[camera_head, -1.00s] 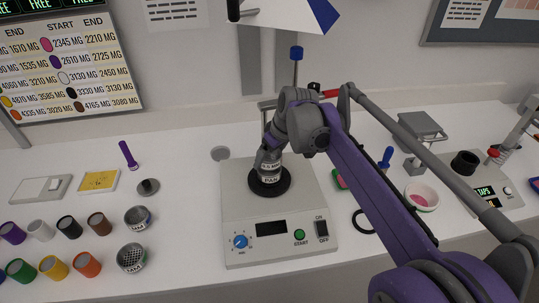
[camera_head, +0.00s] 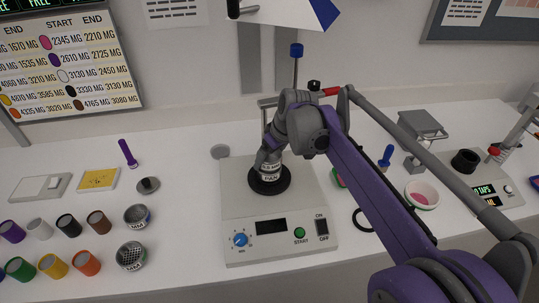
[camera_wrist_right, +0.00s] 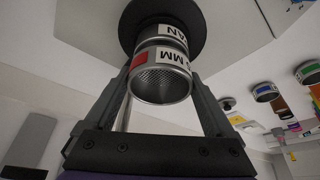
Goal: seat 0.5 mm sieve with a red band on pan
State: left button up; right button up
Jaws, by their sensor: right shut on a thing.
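My right gripper (camera_head: 271,158) is shut on the metal sieve with a red band (camera_wrist_right: 161,76), over the shaker in the middle of the table. The sieve's mesh, red patch and "MM" label show between the fingers in the right wrist view. The pan (camera_wrist_right: 165,31), marked "PAN", stands on the shaker's black round plate (camera_head: 286,184). The sieve is lined up with the pan, rim close against rim. I cannot tell whether it is fully down. The gripper partly hides the sieve in the head view. My left gripper is out of view.
The shaker (camera_head: 240,205) has a blue dial, a green start button and a switch in front. Two other sieves (camera_head: 137,217) (camera_head: 131,256), a grey lid (camera_head: 148,185) and several coloured jars (camera_head: 54,266) stand on the left. A white bowl (camera_head: 421,195) stands on the right.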

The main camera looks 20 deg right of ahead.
jog(key=shift+f, duration=0.35)
jog(key=o, duration=1.1)
jog(key=shift+o, duration=0.2)
jog(key=shift+r, duration=0.1)
jog(key=v, duration=1)
jog(key=shift+s+r, duration=0.15)
jog(key=shift+r, duration=0.1)
jog(key=shift+f, duration=0.1)
